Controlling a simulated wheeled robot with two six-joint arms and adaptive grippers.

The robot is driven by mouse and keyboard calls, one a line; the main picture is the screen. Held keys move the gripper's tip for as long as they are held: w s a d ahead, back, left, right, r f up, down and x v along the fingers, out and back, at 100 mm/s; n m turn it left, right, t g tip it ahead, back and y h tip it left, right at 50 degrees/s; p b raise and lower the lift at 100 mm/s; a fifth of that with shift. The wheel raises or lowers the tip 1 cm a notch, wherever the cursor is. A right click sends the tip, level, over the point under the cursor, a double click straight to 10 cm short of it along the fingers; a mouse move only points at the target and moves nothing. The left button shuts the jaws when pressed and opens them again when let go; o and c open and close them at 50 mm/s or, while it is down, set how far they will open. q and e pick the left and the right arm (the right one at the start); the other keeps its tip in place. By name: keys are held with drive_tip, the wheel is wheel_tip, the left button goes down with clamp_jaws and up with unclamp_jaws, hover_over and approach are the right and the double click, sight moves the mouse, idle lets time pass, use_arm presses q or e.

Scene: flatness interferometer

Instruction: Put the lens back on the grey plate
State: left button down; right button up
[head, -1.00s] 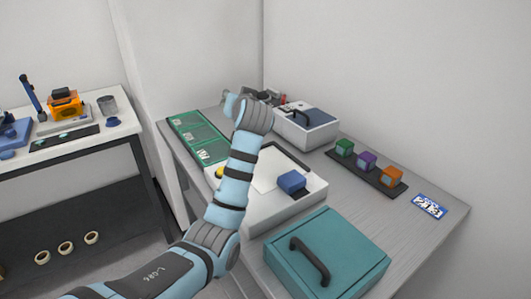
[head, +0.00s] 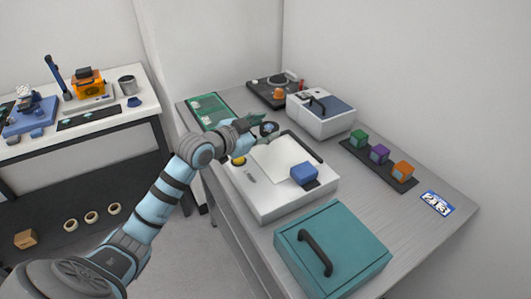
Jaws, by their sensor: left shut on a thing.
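My left gripper (head: 262,132) reaches in over the back left part of a white instrument (head: 287,207) on the right-hand table. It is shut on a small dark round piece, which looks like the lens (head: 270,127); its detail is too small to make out. A pale grey flat plate (head: 283,158) lies on top of the instrument, in front of and below the gripper. I cannot tell how high the lens is above it. My right gripper is not in view.
A blue block (head: 304,173) sits on the instrument's right side. A teal box (head: 332,250) stands in front, a white box (head: 320,113) behind. A black strip (head: 378,165) holds coloured cubes. A green mat (head: 208,111) lies back left. The table's right side has free room.

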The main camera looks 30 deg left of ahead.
sight(264, 158)
use_arm(q)
wheel_tip(264, 158, down, 7)
drive_tip(key=shift+f+b, duration=0.2)
drive_tip(key=shift+b, duration=0.4)
drive_tip(key=c, duration=0.8)
unclamp_jaws()
drive_tip(key=shift+r, duration=0.15)
